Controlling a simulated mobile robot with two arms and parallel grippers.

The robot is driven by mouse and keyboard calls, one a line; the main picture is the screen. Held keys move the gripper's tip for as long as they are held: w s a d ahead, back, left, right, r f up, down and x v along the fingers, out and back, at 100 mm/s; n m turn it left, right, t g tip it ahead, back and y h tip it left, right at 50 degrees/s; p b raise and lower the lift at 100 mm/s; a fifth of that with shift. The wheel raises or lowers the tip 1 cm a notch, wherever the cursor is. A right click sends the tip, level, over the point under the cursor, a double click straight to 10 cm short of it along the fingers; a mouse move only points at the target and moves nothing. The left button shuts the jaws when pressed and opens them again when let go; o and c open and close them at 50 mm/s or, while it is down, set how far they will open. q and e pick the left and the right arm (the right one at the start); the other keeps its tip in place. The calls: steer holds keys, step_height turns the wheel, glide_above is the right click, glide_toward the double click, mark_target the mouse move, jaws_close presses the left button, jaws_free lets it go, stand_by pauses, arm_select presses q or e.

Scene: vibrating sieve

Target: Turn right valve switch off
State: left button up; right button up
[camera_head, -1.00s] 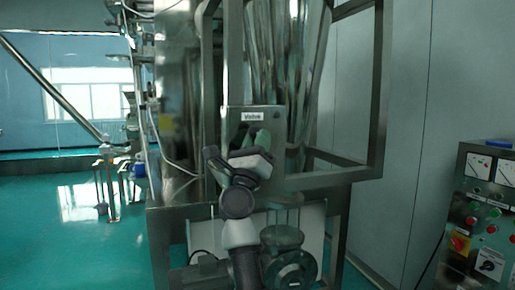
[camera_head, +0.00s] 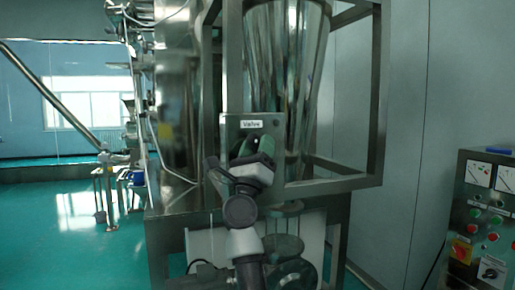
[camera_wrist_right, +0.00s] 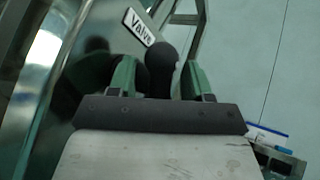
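The valve panel (camera_head: 230,132) is a grey plate with a white "Valve" label (camera_head: 251,124) on the sieve machine's frame, at the centre of the head view. My right gripper (camera_head: 262,146) is in front of it and hides the switches there. In the right wrist view the "Valve" label (camera_wrist_right: 139,27) is at the top. A black switch knob (camera_wrist_right: 161,58) stands between the two green fingers of my right gripper (camera_wrist_right: 160,78), which are apart, with narrow gaps beside the knob. A second dark rounded shape (camera_wrist_right: 96,46) is left of the left finger. My left gripper is not in view.
A shiny steel hopper (camera_head: 285,60) stands inside the metal frame (camera_head: 376,100) behind the panel. A control cabinet (camera_head: 470,205) with gauges and buttons stands at the right. Open green floor (camera_head: 60,225) is at the left.

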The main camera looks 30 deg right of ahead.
steer(key=b+v, duration=0.3)
steer(key=v, duration=0.8)
steer(key=shift+w, duration=0.1)
